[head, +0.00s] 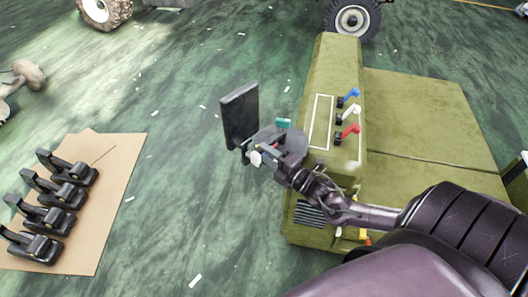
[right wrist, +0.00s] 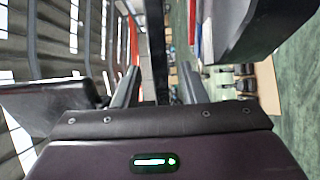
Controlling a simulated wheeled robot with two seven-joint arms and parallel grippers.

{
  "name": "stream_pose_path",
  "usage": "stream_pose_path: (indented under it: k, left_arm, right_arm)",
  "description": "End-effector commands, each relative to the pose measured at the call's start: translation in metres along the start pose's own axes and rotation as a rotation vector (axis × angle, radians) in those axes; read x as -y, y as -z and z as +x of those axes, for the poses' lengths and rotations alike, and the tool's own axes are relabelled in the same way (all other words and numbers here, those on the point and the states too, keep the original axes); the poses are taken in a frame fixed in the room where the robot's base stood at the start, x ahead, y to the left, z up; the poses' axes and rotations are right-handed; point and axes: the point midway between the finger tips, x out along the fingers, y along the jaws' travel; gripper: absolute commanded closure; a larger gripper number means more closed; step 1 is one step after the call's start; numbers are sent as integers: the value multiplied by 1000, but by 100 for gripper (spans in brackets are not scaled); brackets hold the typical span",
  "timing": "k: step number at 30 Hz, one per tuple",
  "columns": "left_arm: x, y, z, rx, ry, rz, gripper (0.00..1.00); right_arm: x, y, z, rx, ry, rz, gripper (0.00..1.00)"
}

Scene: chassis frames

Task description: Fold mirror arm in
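The mirror (head: 240,116) is a dark upright rectangular plate at the left side of the green chassis body (head: 340,75) in the head view. My right gripper (head: 262,154) is just right of and below the mirror, beside its lower end, and hides part of the mount. In the right wrist view, the two fingers of my right gripper (right wrist: 158,80) stand apart. A dark bar (right wrist: 155,40), seemingly the mirror arm, runs between them with gaps visible on both sides. I cannot tell whether either finger touches it. My left gripper is not in view.
Blue, white and red levers (head: 349,131) stand on the chassis, right of my gripper. A brown sheet (head: 115,165) with several black clamp-like parts (head: 68,168) lies on the floor at left. The green floor (head: 185,180) between sheet and chassis is mostly clear.

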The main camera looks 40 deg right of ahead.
Motion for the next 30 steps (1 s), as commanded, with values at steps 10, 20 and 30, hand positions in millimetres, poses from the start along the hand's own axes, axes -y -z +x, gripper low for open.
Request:
stream_pose_path:
  k: [10,20,30]
  left_arm:
    - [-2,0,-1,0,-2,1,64]
    - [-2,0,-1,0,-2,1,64]
    - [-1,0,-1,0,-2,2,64]
  right_arm:
    - [0,0,17,0,2,0,62]
    - [0,0,17,0,1,1,84]
    - [0,0,17,1,1,1,100]
